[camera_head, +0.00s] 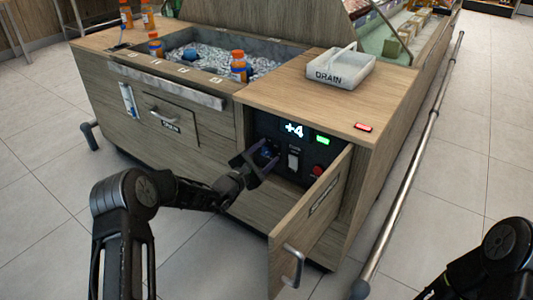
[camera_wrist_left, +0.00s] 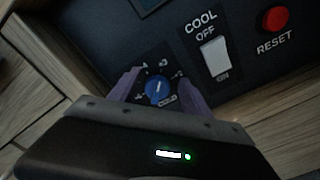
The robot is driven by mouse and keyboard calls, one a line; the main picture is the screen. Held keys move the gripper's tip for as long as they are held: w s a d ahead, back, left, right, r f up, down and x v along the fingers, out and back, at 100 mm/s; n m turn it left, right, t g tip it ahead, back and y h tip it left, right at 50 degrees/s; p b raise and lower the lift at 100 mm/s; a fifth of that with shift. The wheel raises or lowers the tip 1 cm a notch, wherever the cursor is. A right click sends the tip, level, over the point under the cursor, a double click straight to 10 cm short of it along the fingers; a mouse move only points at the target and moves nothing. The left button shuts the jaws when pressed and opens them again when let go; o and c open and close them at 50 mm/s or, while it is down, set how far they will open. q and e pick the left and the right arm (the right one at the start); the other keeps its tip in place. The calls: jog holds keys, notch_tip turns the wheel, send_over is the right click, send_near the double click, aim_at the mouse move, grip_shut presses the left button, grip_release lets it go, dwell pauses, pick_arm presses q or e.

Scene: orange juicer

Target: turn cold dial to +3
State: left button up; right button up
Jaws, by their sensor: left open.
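The cold dial (camera_wrist_left: 158,90) is a blue knob with a white pointer line on a dark panel, with "COLD" lettered below it in the left wrist view. My left gripper (camera_wrist_left: 160,88) is open, with one purple finger on either side of the dial; whether the fingers touch it I cannot tell. In the head view my left gripper (camera_head: 258,162) reaches into the open compartment, and the dial is mostly hidden by it. The display (camera_head: 294,130) on the panel reads +4. My right gripper is out of view; only part of my right arm shows at lower right.
A cool switch (camera_wrist_left: 215,58) and a red reset button (camera_wrist_left: 275,19) are on the panel beside the dial. The open cabinet door (camera_head: 312,215) stands out to the right of my left arm. A drain tray (camera_head: 338,68) and an ice bin with bottles are on top.

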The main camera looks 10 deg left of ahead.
pick_arm(q)
jog(key=p+v, duration=0.2)
jog(key=v, duration=0.5)
jog(key=shift+s, duration=0.2)
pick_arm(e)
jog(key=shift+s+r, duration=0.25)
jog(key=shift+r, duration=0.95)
